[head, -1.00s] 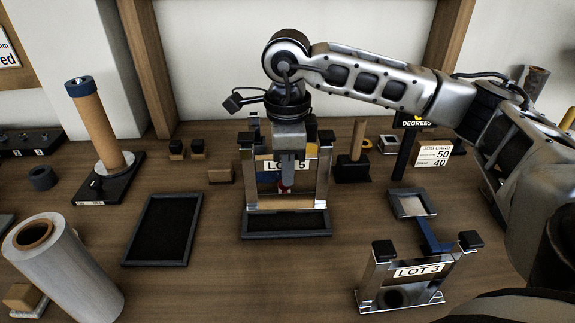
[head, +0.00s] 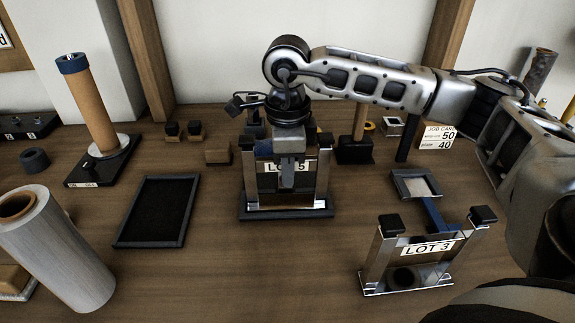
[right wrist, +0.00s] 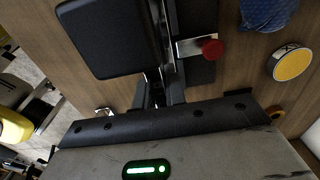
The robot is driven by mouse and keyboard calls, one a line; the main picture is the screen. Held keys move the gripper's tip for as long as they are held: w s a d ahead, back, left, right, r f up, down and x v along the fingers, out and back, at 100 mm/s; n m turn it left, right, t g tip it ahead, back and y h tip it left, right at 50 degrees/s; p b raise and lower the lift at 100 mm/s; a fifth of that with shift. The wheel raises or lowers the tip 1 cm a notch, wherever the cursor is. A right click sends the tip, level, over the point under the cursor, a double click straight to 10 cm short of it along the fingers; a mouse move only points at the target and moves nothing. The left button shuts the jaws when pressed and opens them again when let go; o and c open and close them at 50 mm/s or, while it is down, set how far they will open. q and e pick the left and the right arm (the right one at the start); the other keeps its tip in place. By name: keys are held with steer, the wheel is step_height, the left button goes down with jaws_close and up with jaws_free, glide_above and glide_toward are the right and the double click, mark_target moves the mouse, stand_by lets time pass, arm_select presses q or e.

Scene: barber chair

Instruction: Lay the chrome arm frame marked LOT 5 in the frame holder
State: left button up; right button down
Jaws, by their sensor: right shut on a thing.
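The chrome arm frame marked LOT 5 (head: 323,178) stands upright in the middle of the head view, its label partly hidden by my gripper. My right gripper (head: 287,184) is shut on it from above. The frame's lower edge overlaps a low dark tray (head: 287,214), probably the frame holder; I cannot tell whether it touches the tray floor. In the right wrist view my right gripper's fingers (right wrist: 162,94) close on a narrow shiny part. My left gripper is not in view.
A second chrome frame marked LOT 3 (head: 378,262) stands at the front right. An empty black tray (head: 183,226) lies to the left. A pale roll (head: 62,250) and a tan cylinder on a black base (head: 92,110) stand further left. Bare table lies in front.

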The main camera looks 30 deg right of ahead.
stand_by(0.4)
steer(key=c, duration=1.4)
jaws_free()
steer(key=shift+o, duration=0.2)
step_height(320, 180, up, 16)
steer(key=p, duration=0.2)
